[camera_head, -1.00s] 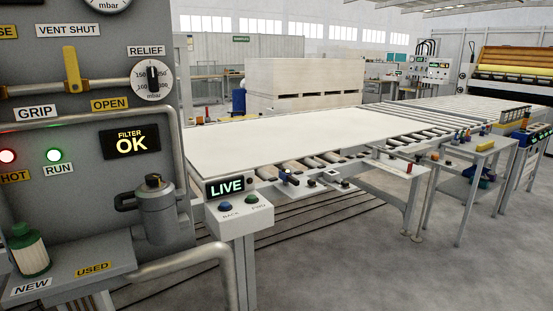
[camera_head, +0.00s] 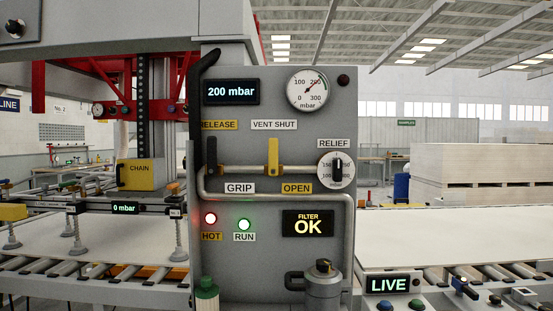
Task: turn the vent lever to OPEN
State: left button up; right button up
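The yellow vent lever (camera_head: 272,157) stands upright on the grey control panel (camera_head: 330,262). Its handle points up toward the VENT SHUT label (camera_head: 274,125), and the OPEN label (camera_head: 296,188) is below it. A dark lever (camera_head: 211,155) stands upright to its left, between the RELEASE label (camera_head: 219,125) and the GRIP label (camera_head: 239,188). Neither of my grippers is in view.
A horizontal pipe runs behind the levers, and a relief dial (camera_head: 337,170) sits to the right. The pressure display (camera_head: 231,91) reads 200 mbar. A filter canister (camera_head: 322,286) and green-capped bottle (camera_head: 206,288) stand low at the panel.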

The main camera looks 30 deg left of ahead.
aim_at(273, 143)
jog(key=i+l+u, duration=0.15)
jog(key=u, duration=1.15)
jog(key=l+u, duration=0.3)
jog(key=i+l+u, duration=0.1)
jog(key=l+u, duration=0.45)
jog(key=l, duration=0.6)
jog(key=k, duration=0.05)
